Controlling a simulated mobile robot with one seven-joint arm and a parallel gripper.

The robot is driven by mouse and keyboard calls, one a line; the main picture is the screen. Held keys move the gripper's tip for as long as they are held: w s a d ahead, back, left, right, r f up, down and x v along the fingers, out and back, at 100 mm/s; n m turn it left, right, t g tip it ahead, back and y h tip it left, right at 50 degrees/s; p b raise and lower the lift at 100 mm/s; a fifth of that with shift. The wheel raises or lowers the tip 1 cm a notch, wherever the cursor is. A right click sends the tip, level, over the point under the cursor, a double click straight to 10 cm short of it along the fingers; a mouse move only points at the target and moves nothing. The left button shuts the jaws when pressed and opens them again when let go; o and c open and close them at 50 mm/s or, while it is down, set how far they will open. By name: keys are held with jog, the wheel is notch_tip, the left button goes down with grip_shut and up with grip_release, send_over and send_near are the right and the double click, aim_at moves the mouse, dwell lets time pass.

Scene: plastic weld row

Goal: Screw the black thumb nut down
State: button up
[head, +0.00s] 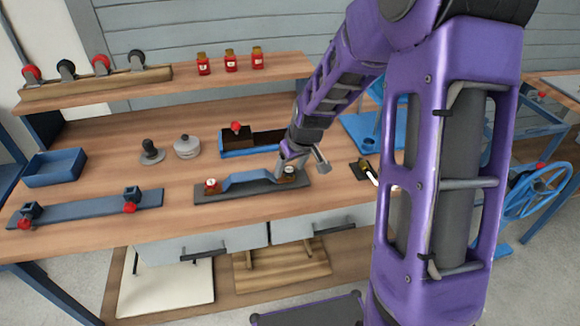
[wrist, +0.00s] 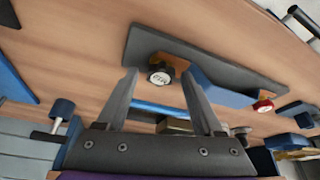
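The black thumb nut (wrist: 160,76), with a pale marked top, sits on an orange-brown block at one end of the dark base plate (wrist: 215,63). In the head view the black nut (head: 290,171) is at the plate's right end, partly hidden by my gripper (head: 300,163). In the wrist view my gripper (wrist: 160,92) is open, its two fingers spread to either side of the nut in the picture. I see no clear contact with it. A red thumb nut (head: 211,184) is at the plate's other end, beyond the blue strip (head: 245,178).
A blue rail (head: 85,209) with red knobs lies at the left, near a blue tray (head: 55,167). A black knob (head: 151,150) and a grey lidded pot (head: 187,147) stand behind the plate. A blue-edged box (head: 250,141) is close behind it.

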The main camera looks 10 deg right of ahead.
grip_shut()
jog(key=shift+a+f+m+h+b, duration=0.15)
jog(key=shift+m+h+b, duration=0.15)
jog(key=shift+m+b, duration=0.4)
jog(key=m+h, duration=0.1)
jog(key=m, duration=0.3)
jog(key=shift+w+h, duration=0.1)
jog(key=shift+h, duration=0.3)
jog(key=m, duration=0.1)
jog(key=m+h+p, duration=0.1)
jog(key=m, duration=0.1)
jog(key=m+p, duration=0.1)
jog(key=m, duration=0.1)
jog(key=shift+w+a+r+g+h, duration=0.1)
jog(key=shift+a+r+g+h, duration=0.05)
jog(key=shift+r+g+h, duration=0.2)
jog(key=shift+o, duration=0.5)
grip_release()
jog(key=shift+d+f, duration=0.2)
jog(key=o, duration=0.5)
jog(key=shift+a, duration=0.1)
jog(key=shift+c, duration=0.2)
